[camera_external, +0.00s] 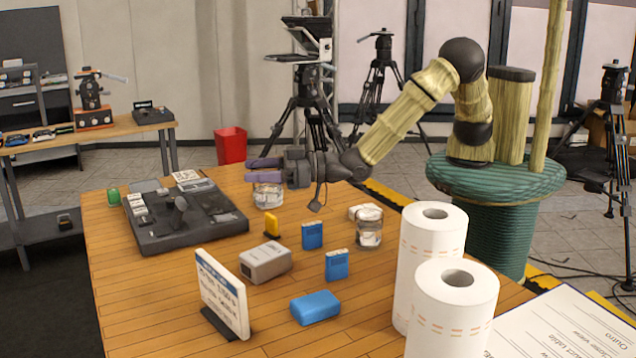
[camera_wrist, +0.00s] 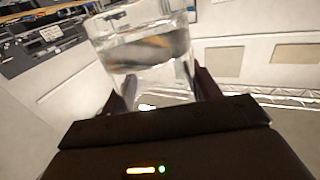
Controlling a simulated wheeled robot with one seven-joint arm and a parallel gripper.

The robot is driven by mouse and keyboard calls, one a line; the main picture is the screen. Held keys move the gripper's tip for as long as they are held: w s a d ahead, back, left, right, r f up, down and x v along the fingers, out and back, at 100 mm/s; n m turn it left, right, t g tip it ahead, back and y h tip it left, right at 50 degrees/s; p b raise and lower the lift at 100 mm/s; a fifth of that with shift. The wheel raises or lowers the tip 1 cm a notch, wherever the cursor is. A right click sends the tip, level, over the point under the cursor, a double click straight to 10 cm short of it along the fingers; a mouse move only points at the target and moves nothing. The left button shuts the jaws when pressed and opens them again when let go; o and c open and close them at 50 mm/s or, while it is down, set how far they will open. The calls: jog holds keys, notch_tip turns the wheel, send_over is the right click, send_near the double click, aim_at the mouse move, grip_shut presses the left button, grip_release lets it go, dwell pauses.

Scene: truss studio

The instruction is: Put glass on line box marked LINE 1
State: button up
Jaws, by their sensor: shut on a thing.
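A clear glass (camera_external: 267,195) is between the purple fingers of my gripper (camera_external: 264,169), above the table near the right edge of a dark console. In the wrist view the glass (camera_wrist: 145,55) fills the space between the fingers (camera_wrist: 165,92), which are shut on it. Whether its bottom touches the table is hard to tell. A grey box (camera_external: 265,262) with a pale label lies near the table's middle, in front of my gripper. I cannot read LINE 1 on any box. A second clear glass or jar (camera_external: 369,228) stands to the right.
The dark console (camera_external: 165,232) with white tabs fills the table's left side. Blue packs (camera_external: 337,265), a yellow item (camera_external: 271,224), a blue case (camera_external: 315,307) and a standing sign (camera_external: 222,292) surround the grey box. Two paper rolls (camera_external: 430,250) stand front right.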

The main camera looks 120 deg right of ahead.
dwell(0.4)
jog(key=shift+w+a+f+b, duration=0.25)
jog(key=shift+w+a+b, duration=0.3)
jog(key=shift+b, duration=0.65)
jog(key=shift+w+a+r+b, duration=0.25)
jog(key=shift+w+a+b, duration=0.25)
jog(key=shift+b, duration=0.15)
jog(key=shift+w+a+r+b, duration=0.2)
jog(key=shift+w+a+b, duration=0.25)
jog(key=shift+b, duration=0.15)
jog(key=shift+f, duration=0.1)
jog(key=p, duration=0.1)
send_over(256, 253)
notch_tip(256, 253, down, 6)
jog(key=shift+f+p, duration=0.5)
jog(key=shift+f, duration=1.4)
